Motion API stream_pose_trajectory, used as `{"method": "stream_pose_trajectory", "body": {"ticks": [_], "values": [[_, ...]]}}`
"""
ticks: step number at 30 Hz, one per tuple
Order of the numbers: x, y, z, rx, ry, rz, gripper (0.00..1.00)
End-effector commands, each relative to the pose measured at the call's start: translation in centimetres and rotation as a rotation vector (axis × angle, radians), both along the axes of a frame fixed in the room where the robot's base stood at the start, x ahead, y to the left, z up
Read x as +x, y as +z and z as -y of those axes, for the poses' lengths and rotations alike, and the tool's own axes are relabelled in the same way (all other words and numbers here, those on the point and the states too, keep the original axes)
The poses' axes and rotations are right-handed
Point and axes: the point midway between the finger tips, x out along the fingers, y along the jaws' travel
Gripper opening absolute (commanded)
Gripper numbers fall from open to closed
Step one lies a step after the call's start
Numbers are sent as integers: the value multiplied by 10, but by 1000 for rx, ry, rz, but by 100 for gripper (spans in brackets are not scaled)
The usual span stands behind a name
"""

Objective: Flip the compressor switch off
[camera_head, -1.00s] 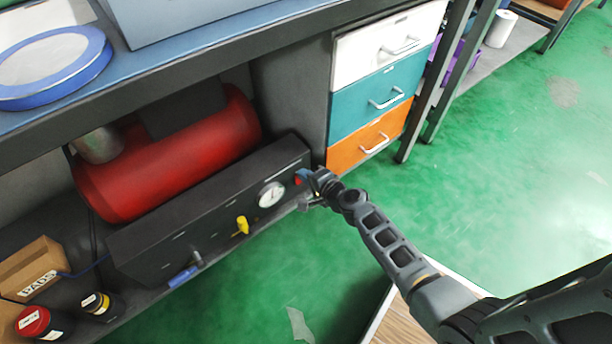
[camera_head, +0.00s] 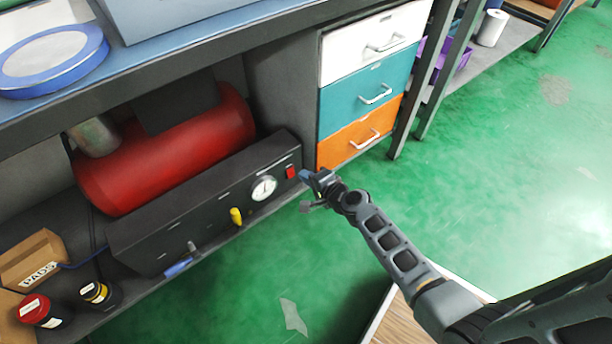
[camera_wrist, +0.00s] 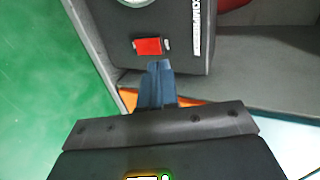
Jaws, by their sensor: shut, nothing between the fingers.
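The compressor switch is a red rocker (camera_head: 290,172) at the right end of the black control panel (camera_head: 200,205), beside the round gauge (camera_head: 264,188). In the wrist view the red switch (camera_wrist: 148,46) lies just beyond my fingertips, with pale marks on either side. My gripper (camera_head: 305,175) is shut and empty, its blue fingertips close to the right of the switch in the head view. In the wrist view the fingers (camera_wrist: 160,68) point at the panel near the switch. They appear apart from it. Which way the rocker is tilted I cannot tell.
The red tank (camera_head: 165,150) lies behind the panel under the bench. A yellow valve handle (camera_head: 236,216) and a blue-handled lever (camera_head: 178,267) stick out of the panel's front. Drawers (camera_head: 360,136) stand right of the panel. Green floor (camera_head: 480,200) is open in front.

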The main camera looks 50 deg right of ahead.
Motion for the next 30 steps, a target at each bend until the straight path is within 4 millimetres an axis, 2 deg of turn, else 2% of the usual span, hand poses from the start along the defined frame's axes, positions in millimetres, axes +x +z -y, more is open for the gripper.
{"method": "stream_pose_trajectory", "body": {"ticks": [1,18,30], "values": [[-5,8,-2,0,1,1,0],[-64,56,-19,-1,1,1,0],[-70,60,-20,0,1,1,0]]}}
